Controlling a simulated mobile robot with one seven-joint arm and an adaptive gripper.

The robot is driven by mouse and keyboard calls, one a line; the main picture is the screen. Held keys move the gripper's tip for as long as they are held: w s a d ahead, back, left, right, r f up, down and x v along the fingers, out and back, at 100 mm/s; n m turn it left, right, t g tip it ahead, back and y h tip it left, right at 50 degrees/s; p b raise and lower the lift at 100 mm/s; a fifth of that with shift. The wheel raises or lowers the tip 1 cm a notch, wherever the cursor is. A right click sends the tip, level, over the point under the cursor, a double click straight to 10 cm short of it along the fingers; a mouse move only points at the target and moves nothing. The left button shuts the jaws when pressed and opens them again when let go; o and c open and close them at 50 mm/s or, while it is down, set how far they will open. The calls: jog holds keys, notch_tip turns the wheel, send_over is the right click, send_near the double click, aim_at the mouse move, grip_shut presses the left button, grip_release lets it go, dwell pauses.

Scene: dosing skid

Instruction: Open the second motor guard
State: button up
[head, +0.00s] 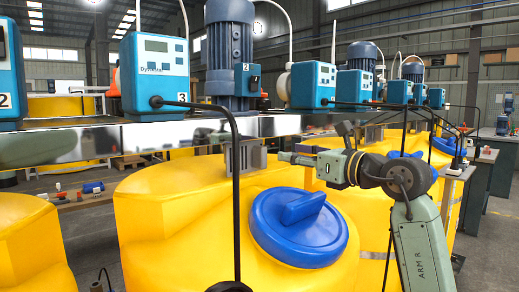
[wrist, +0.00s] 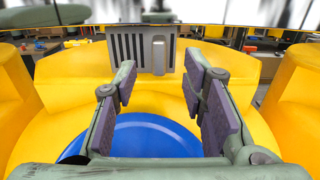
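A big blue motor (head: 229,48) with a box marked 2 stands on the shelf in the head view. Below it hangs a small grey slotted panel, apparently the motor guard (head: 243,157), partly crossed by a black hose. The wrist view shows the guard (wrist: 140,36) ahead, upright, with dark slots on its left and a lighter raised block (wrist: 158,48) on its right. It looks closed. My gripper (head: 287,158) points left toward the guard from its right. In the wrist view my gripper (wrist: 161,83) is open, its padded fingers apart with nothing between them and short of the guard.
A yellow tank (head: 175,225) with a blue lid (head: 299,226) lies beneath my gripper. A black hose (head: 236,200) hangs down in front of the guard. Blue dosing pumps (head: 155,75) line the shelf (head: 150,136) above. Another yellow tank (head: 30,250) stands at left.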

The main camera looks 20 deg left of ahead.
aim_at(265, 149)
jog(key=p+x, duration=0.2)
jog(key=x, duration=0.6)
jog(key=shift+w+a+r, duration=0.1)
jog(key=shift+a, duration=0.2)
jog(key=shift+w+a+p, duration=0.3)
jog(key=shift+w+a, duration=0.15)
jog(key=shift+a, duration=0.1)
jog(key=shift+c, duration=0.3)
grip_shut()
